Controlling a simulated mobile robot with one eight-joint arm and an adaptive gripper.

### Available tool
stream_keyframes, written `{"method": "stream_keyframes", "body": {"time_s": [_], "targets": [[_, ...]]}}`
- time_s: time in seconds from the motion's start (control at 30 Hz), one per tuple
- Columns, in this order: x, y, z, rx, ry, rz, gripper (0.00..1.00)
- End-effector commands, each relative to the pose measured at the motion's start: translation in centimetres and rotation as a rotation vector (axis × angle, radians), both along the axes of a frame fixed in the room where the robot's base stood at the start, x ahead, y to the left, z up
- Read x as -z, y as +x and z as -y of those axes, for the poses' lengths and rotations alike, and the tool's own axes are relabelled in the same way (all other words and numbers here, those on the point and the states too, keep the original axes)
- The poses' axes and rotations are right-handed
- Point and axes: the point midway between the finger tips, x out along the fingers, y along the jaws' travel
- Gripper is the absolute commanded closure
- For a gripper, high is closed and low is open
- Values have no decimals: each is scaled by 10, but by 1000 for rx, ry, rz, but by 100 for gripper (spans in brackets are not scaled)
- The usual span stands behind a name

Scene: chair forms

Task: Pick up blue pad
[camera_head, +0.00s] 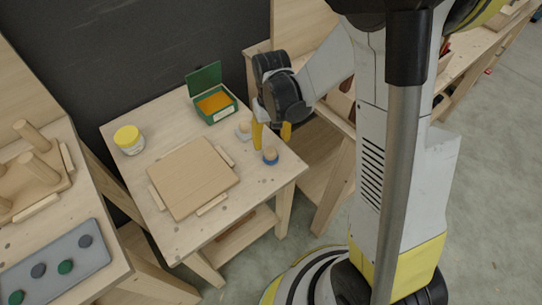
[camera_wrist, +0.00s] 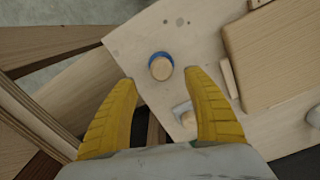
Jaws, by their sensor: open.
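The blue pad (camera_head: 270,159) is a small blue disc with a round wooden knob on top. It sits near the right corner of the wooden table (camera_head: 264,179). In the wrist view the blue pad (camera_wrist: 152,57) shows just beyond and between the fingertips, its knob covering most of it. My gripper (camera_head: 271,137) has yellow fingers and hangs over the right side of the table, close to the pad. In the wrist view my gripper (camera_wrist: 160,77) is open, with nothing between its fingers.
A square wooden board (camera_head: 194,177) with side strips lies mid-table. A white pad with a knob (camera_head: 243,131), a green box (camera_head: 216,113) and a yellow-lidded jar (camera_head: 129,140) stand behind. A grey tray (camera_head: 55,271) with several pads lies on the left bench.

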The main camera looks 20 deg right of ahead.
Motion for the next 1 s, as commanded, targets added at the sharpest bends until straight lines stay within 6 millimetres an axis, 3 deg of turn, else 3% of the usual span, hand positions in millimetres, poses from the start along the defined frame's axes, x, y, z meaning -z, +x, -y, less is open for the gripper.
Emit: {"method": "stream_keyframes", "body": {"time_s": [0.03,0.23,0.47,0.73,0.9,1.0], "targets": [[11,0,0,0,0,0,41],[27,0,-1,0,0,1,41],[63,-1,-3,0,0,1,41],[65,-1,-2,0,0,1,42],[65,-1,-2,0,0,1,94],[65,-1,-2,0,0,1,98]]}}
